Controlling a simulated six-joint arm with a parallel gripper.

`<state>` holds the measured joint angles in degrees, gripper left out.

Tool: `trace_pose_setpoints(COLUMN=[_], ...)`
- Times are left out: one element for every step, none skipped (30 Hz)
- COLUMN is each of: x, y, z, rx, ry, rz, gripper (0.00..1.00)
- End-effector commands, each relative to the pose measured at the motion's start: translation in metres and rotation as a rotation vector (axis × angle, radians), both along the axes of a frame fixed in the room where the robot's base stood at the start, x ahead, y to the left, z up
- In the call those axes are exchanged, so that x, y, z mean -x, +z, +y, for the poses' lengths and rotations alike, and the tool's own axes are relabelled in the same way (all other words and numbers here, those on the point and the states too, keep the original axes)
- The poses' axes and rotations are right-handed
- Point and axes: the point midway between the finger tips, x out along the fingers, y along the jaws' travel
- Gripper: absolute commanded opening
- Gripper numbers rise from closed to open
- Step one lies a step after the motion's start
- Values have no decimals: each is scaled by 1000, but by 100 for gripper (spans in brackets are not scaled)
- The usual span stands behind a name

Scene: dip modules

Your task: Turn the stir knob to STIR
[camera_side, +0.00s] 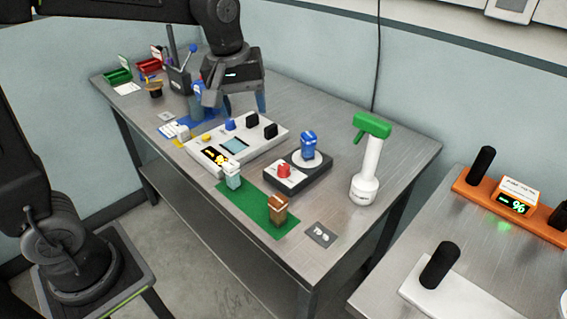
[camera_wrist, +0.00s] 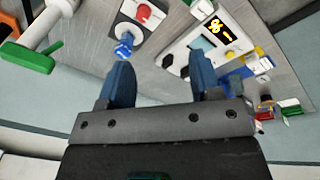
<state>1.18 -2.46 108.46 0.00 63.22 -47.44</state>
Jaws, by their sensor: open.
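My gripper (camera_side: 235,100) is open and empty, raised above the back of the table, up and left of the stirrer. In the wrist view its two blue fingers (camera_wrist: 162,82) are wide apart. The lettering around the knob is too small to read.
A white instrument (camera_side: 236,143) with a screen and black knobs stands left of the stirrer. A green mat (camera_side: 245,211) holds two vials in front. A white bottle with a green top (camera_side: 368,160) stands to the right. An orange-based device (camera_side: 514,206) is on another table.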

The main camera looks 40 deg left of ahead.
Motion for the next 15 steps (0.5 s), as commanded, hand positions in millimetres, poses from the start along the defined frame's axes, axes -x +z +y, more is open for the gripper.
trace_pose_setpoints(x=[-19, -29, -41, -50, -57, -67, -73, -78, -84, -88, -90, -93, -95, -96, -97], y=[-9, -13, -20, -24, -29, -35, -40, -44, -48, -51, -54, -56, -58, -59, -61], z=[-2, -2, -3, -4, -5, -6, -6, -7, -7, -8, -8, -8, -8, -8, -8], rx=[12, 19, 27, 31, 34, 38, 40, 41, 41, 42, 42, 43, 43, 43, 43], ry=[74, 122, 183, 227, 269, 319, 352, 383, 417, 440, 458, 476, 487, 495, 500], rz=[39, 56, 80, 95, 110, 128, 139, 150, 162, 167, 174, 178, 183, 185, 187], gripper=[58, 58, 58, 58, 58, 58, 58, 58, 58, 58, 58, 58, 58, 58, 58])
